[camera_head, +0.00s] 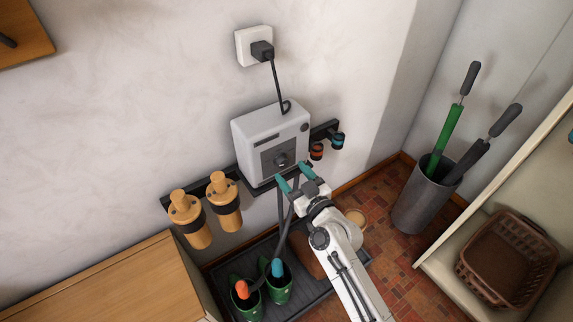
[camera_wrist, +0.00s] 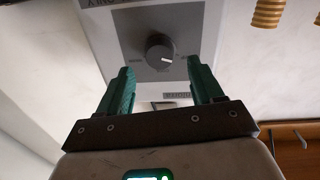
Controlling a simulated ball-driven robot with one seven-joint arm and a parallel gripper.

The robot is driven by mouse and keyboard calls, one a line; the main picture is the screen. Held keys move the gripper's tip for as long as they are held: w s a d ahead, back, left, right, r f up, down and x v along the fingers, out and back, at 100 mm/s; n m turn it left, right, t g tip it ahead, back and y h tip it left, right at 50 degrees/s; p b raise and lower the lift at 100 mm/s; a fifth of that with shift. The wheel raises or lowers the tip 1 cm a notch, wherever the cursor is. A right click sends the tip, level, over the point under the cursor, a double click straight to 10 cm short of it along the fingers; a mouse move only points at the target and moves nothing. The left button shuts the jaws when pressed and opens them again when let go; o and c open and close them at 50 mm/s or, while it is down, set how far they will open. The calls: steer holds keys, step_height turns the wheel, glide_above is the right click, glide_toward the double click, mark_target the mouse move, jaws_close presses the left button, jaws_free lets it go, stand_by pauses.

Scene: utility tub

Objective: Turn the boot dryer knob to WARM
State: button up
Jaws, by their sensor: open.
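The boot dryer (camera_head: 258,131) is a pale box with a dark grey front panel, fixed to the wall. Its round dark knob (camera_head: 281,161) sits on that panel; in the wrist view the knob (camera_wrist: 160,53) lies ahead, between and beyond the fingers. A light pointer mark on the knob points toward the lower right in that view. Small labels surround it, too small to read surely. My gripper (camera_head: 293,174) has two teal fingers, spread apart and empty, just in front of and slightly below the knob. In the wrist view my gripper (camera_wrist: 161,71) shows both fingers clear of the knob.
A cord runs up to the wall outlet (camera_head: 250,38). Hoses drop into green boots (camera_head: 281,291) on the black tray (camera_head: 326,292). A grey bin (camera_head: 418,205) with long-handled tools and a brown basket (camera_head: 508,262) stand right.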

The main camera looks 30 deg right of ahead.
mark_target(284, 164)
steer(key=shift+w, duration=1.85)
steer(key=shift+c, duration=0.2)
steer(key=c, duration=1)
